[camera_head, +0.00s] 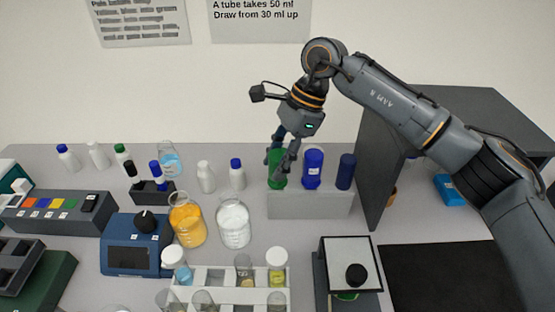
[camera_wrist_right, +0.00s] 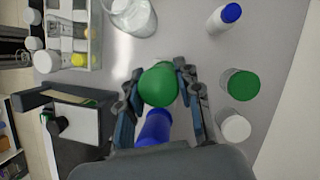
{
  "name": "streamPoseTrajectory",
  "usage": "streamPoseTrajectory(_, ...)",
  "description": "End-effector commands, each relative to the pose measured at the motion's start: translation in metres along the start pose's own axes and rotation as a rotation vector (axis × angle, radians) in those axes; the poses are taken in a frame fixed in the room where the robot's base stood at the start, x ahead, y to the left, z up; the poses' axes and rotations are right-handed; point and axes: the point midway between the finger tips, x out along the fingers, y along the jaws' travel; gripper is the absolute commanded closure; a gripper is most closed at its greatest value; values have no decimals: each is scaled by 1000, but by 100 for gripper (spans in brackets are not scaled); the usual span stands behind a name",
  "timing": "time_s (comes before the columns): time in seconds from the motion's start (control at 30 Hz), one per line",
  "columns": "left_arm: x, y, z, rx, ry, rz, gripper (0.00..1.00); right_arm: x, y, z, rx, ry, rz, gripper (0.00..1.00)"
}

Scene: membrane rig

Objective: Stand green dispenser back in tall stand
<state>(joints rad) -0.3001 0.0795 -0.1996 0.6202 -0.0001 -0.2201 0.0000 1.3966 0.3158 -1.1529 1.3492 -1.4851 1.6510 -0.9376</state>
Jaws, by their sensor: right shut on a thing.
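The green dispenser (camera_head: 278,178) is between the fingers of my right gripper (camera_head: 281,160), which is shut on it. In the right wrist view the green rounded top (camera_wrist_right: 158,84) shows between both fingertips (camera_wrist_right: 158,88). In the head view it looks upright at the left end of the tall grey stand (camera_head: 310,206), its lower end level with the stand's top edge. Whether it is seated or just above cannot be told. A blue dispenser (camera_head: 312,170) and a dark blue one (camera_head: 346,172) stand upright to its right. My left gripper is not in view.
A white bottle with blue cap (camera_head: 237,175) stands left of the stand. A grey upright panel (camera_head: 378,165) is close on the right. Flasks (camera_head: 234,224) and a tube rack (camera_head: 220,273) are in front. Green-lidded (camera_wrist_right: 239,84) and white-lidded (camera_wrist_right: 234,127) jars show in the wrist view.

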Motion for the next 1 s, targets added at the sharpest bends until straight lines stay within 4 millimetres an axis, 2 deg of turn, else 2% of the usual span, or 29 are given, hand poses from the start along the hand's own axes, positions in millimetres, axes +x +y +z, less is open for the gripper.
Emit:
streamPoseTrajectory(0.5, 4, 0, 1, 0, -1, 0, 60, 3, 0, -2, 1, 0, 0, 100)
streamPoseTrajectory(0.53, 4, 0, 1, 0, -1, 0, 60, 3, 0, -2, 1, 0, 0, 62)
streamPoseTrajectory(0.63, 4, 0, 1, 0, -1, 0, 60, 3, 0, -2, 0, 0, 0, 42)
streamPoseTrajectory(1.0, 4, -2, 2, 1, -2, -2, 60, 0, 0, -1, 1, 0, -1, 39)
